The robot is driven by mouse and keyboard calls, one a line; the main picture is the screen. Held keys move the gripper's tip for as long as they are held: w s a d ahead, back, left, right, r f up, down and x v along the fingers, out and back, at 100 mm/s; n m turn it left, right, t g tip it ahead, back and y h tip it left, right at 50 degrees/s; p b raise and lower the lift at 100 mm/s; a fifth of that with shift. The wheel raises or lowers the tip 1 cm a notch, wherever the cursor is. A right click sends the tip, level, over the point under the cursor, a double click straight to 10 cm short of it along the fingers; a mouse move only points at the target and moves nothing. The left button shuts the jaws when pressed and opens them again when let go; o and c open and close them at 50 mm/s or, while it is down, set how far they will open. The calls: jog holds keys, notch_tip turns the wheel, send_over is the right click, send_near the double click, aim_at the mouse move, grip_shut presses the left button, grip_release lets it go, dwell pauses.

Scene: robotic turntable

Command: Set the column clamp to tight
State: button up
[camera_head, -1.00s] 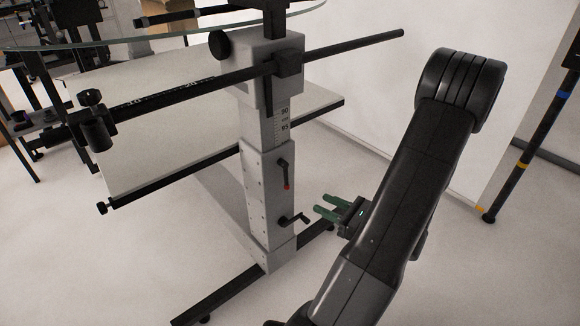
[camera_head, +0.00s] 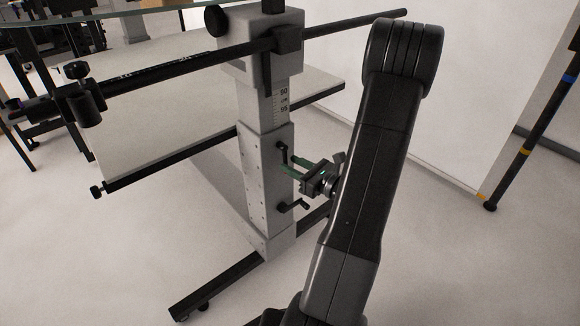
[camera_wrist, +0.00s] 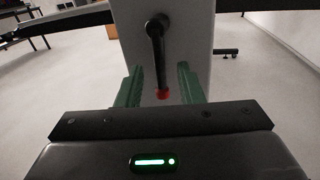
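The column (camera_head: 265,170) is a grey upright post with a scale near its top. The column clamp (camera_head: 284,152) is a black lever on the column's right face. In the wrist view the lever (camera_wrist: 157,52) hangs down nearly vertical, with a red tip (camera_wrist: 162,94). My gripper (camera_head: 299,167) is at the clamp's height, just right of the column. Its green fingers (camera_wrist: 160,86) stand open on either side of the lever's red tip, with gaps on both sides. In the head view the fingers partly hide the lever's lower end.
A crank handle (camera_head: 293,206) sticks out of the column below the clamp. A long black bar (camera_head: 185,77) crosses the column's top, and the column stands on a black foot (camera_head: 218,288). A black pole (camera_head: 515,170) leans at the right.

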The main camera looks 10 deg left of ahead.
jog(key=shift+x, duration=0.85)
jog(key=shift+c, duration=0.2)
grip_shut()
